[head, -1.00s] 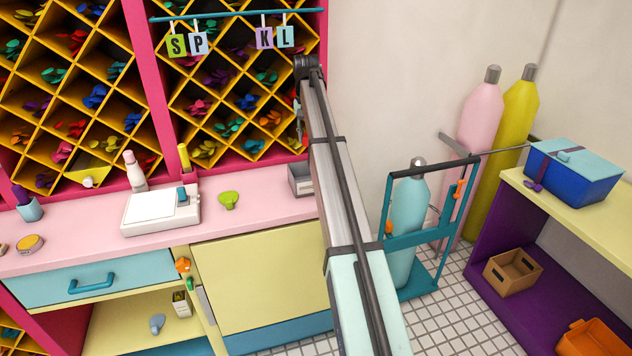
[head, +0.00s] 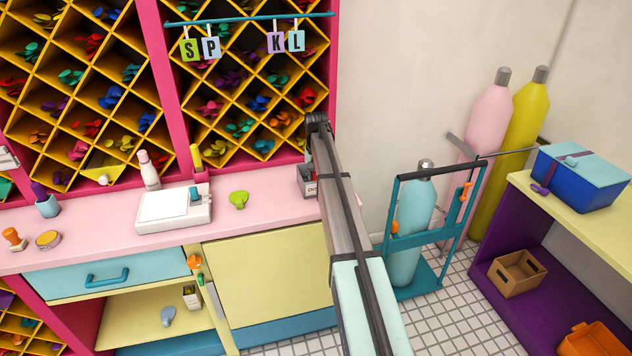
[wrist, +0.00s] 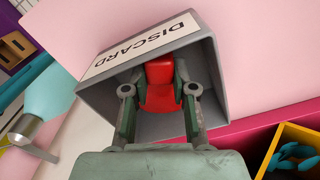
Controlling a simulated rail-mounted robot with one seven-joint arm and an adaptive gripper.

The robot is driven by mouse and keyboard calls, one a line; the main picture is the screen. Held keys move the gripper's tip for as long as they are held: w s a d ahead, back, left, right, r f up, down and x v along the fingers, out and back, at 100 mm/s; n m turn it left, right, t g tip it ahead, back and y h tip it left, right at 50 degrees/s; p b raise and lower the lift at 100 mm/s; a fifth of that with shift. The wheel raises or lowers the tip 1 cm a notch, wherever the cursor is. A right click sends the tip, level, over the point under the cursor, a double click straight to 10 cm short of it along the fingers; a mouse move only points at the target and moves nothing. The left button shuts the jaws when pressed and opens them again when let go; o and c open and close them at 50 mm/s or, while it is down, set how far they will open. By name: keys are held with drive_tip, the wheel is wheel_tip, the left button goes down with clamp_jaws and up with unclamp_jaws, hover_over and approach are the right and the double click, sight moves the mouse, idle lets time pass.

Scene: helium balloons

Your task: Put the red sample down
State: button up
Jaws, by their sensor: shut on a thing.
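The red sample (wrist: 158,75) is between the fingers of my gripper (wrist: 158,88) in the wrist view, and the gripper is shut on it. The gripper and the sample are inside the mouth of the grey bin (wrist: 238,100), whose label reads DISCARD. Whether the sample touches the bin's floor, I cannot tell. In the head view the grey bin (head: 307,189) stands at the right end of the pink counter (head: 265,211), partly behind my arm, which hides most of the gripper.
A white scale-like device (head: 172,209) and a green balloon-shaped piece (head: 238,199) lie on the counter left of the bin. A rack with balloon-filled compartments (head: 245,105) rises behind. A teal gas cylinder (head: 408,222) stands in a trolley at right.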

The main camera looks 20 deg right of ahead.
drive_tip(key=shift+f, duration=1.05)
drive_tip(key=shift+f, duration=0.1)
drive_tip(key=o, duration=0.9)
wheel_tip(320, 180, up, 12)
drive_tip(key=b, duration=0.3)
